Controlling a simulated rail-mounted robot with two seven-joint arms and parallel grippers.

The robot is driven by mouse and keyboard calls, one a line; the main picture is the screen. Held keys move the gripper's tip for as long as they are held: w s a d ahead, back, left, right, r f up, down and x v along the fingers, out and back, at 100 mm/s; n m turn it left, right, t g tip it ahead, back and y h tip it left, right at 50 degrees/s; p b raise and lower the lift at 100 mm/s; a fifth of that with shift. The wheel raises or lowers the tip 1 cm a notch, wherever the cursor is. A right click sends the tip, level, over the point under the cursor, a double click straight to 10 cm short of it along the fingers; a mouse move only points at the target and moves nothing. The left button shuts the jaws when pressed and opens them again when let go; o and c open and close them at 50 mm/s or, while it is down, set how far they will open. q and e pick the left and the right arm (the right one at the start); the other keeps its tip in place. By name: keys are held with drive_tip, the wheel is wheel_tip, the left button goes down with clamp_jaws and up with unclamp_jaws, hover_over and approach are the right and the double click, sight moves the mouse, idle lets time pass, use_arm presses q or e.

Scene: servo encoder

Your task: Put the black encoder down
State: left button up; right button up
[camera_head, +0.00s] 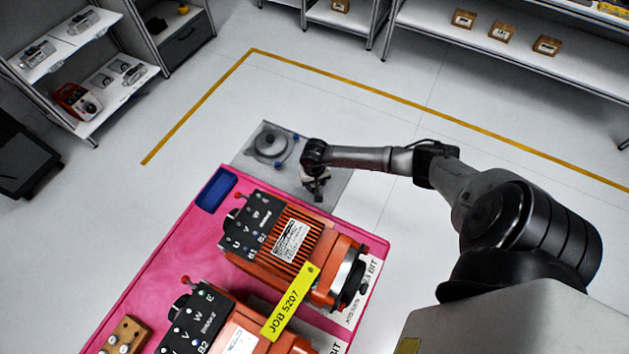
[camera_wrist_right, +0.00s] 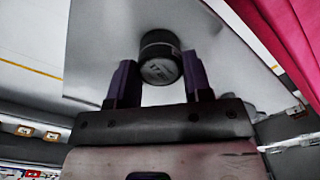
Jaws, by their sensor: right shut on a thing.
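The black encoder (camera_wrist_right: 160,58) is a short dark cylinder between the two fingers of my right gripper (camera_wrist_right: 159,78) in the right wrist view. The gripper is shut on its sides. In the head view my right gripper (camera_head: 316,184) is over the grey mat (camera_head: 340,192) behind the pink-covered bench; the encoder is small and dark there and hard to separate from the fingers. I cannot tell whether it touches the mat. My left gripper is not in view.
A round grey fixture (camera_head: 270,145) with blue knobs stands on the mat, left of my right gripper. Orange motors (camera_head: 290,235) sit on the pink mat (camera_head: 160,245), with a blue tray (camera_head: 216,189) at its far corner. Shelves (camera_head: 480,50) stand well behind.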

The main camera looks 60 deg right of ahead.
drive_tip(key=shift+d, duration=0.1)
drive_tip(key=shift+f, duration=0.1)
drive_tip(key=o, duration=0.9)
wheel_tip(320, 180, up, 12)
drive_tip(key=p, duration=0.7)
